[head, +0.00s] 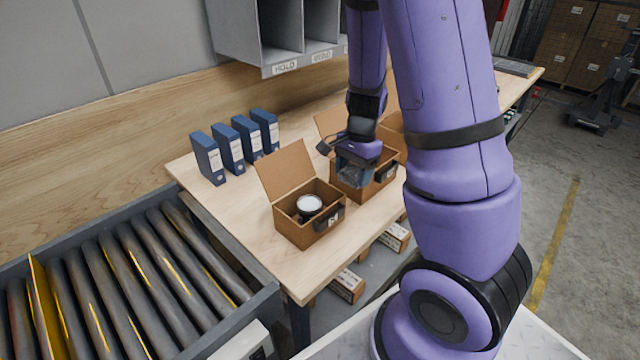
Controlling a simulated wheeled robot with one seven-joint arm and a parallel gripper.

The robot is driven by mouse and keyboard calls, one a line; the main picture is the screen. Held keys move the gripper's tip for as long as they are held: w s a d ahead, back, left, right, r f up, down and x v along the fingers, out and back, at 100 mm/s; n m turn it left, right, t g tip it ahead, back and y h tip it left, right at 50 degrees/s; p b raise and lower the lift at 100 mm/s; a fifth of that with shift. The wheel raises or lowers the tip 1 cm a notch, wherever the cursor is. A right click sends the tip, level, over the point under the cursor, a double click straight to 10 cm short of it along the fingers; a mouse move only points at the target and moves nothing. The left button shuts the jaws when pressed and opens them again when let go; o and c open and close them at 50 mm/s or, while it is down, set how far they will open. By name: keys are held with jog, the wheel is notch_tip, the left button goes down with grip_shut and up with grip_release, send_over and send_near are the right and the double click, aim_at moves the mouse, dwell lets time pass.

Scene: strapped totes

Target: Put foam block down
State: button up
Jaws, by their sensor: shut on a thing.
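My gripper (352,168) is low over the second open cardboard box (364,192), the one right of the nearer box. It is shut on a dark grey-blue block, which I take to be the foam block (351,177). The block is at the mouth of that box, partly hidden by my gripper and the box's front wall. I cannot tell whether it touches the bottom. The nearer open box (294,234) holds a round can with a white top (309,204).
Several blue binders (231,147) stand at the back left of the wooden table (240,200). A roller conveyor (130,285) lies at the left front. Grey shelving (290,35) hangs above the table. My arm hides the table's right part.

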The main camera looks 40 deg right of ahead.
jog(key=shift+w+a+f, duration=0.7)
jog(key=shift+w+a, duration=0.15)
jog(key=shift+w, duration=0.1)
jog(key=shift+w+a+f, duration=0.7)
jog(key=shift+w+a, duration=0.2)
jog(key=shift+w, duration=0.05)
jog(key=shift+w+a+f, duration=0.7)
jog(key=shift+w+a, duration=0.15)
jog(key=shift+w, duration=0.1)
jog(key=shift+f, duration=0.6)
jog(key=o, duration=0.9)
